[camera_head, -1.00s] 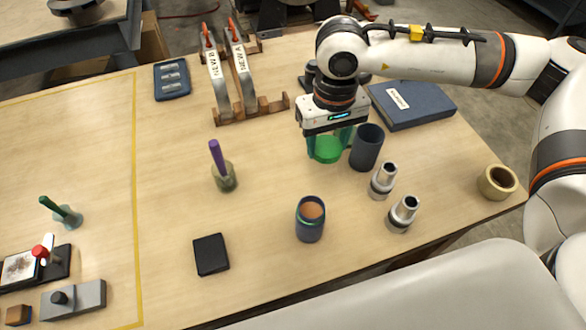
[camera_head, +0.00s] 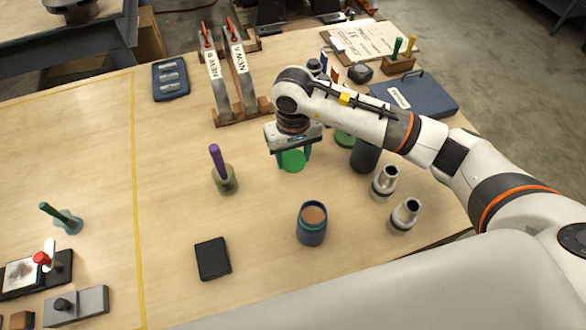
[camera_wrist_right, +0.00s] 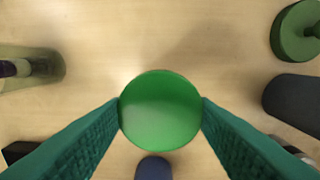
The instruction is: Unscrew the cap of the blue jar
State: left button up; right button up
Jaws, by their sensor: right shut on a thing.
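The blue jar (camera_head: 311,228) stands upright near the front middle of the table. Its top is open and brown contents show inside; its top also shows at the lower edge of the right wrist view (camera_wrist_right: 153,169). My right gripper (camera_head: 291,160) is shut on a round green cap (camera_head: 292,161), behind and slightly left of the jar in the head view. In the right wrist view the green cap (camera_wrist_right: 160,110) sits between both fingertips, apart from the jar. My left gripper is not in view.
A second green round piece with a knob (camera_wrist_right: 298,32) lies behind a dark cylinder (camera_head: 364,157). Two metal fittings (camera_head: 385,181) stand right of the jar. A cup with a purple handle (camera_head: 223,178) stands to the left, a black flat box (camera_head: 212,258) at front left.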

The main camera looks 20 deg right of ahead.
aim_at(293, 158)
notch_tip(293, 158, down, 3)
jog(key=shift+w+f+p, duration=0.15)
jog(key=shift+f+p, duration=0.05)
jog(key=shift+p, duration=0.2)
notch_tip(293, 158, down, 3)
jog(key=shift+r+p, duration=0.1)
jog(key=shift+p, duration=0.5)
jog(key=shift+f, duration=0.45)
jog(key=shift+f+b, duration=0.15)
jog(key=shift+b, duration=0.15)
jog(key=o, duration=1.1)
